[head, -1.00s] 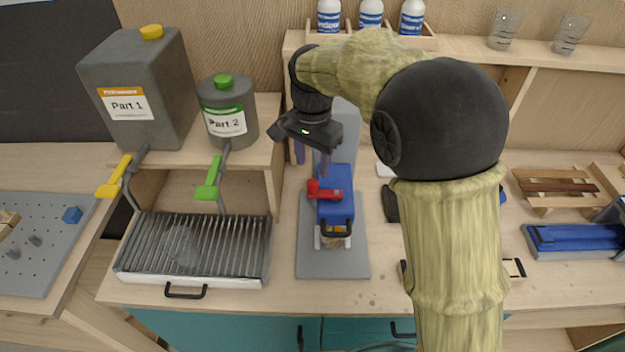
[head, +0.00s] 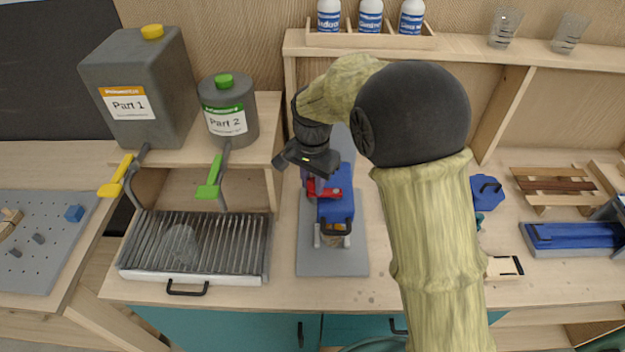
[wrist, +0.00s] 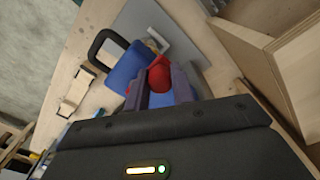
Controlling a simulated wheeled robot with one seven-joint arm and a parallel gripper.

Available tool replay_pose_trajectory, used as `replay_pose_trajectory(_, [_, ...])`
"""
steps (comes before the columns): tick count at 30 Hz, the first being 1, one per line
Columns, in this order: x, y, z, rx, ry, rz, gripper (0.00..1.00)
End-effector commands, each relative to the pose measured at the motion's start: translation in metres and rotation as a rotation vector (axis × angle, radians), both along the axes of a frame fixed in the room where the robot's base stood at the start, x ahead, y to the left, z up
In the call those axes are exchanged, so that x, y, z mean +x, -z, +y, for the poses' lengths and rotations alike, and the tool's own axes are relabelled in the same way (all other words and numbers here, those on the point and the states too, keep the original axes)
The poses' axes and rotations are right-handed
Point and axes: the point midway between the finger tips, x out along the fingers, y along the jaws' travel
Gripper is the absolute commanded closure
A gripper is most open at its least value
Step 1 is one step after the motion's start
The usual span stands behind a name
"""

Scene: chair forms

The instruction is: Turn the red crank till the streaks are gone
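The red crank (head: 322,188) is on a blue device (head: 340,207) with a black handle, standing on a grey base plate (head: 352,262). My gripper (head: 314,180) is down at the crank from above. In the wrist view its two purple-grey fingers (wrist: 162,86) stand apart, one on each side of the crank's red knob (wrist: 159,72). The gripper looks open, with no clear sign of clamping on the knob. Parts of the crank are hidden by the fingers. I cannot make out streaks on what shows below the blue device.
Left are a ridged tray (head: 200,270) and the grey Part 1 (head: 150,75) and Part 2 (head: 227,95) containers on a shelf. Bottles (head: 370,15) stand on the upper shelf. My arm hides some of the bench to the right.

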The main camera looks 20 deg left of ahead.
Motion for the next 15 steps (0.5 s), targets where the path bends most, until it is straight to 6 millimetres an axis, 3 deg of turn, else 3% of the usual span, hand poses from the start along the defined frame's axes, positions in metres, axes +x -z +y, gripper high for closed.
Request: replay_pose_trajectory(15, [-0.0042, -0.0006, -0.0009, 0.002, -0.082, -0.001, 0.98])
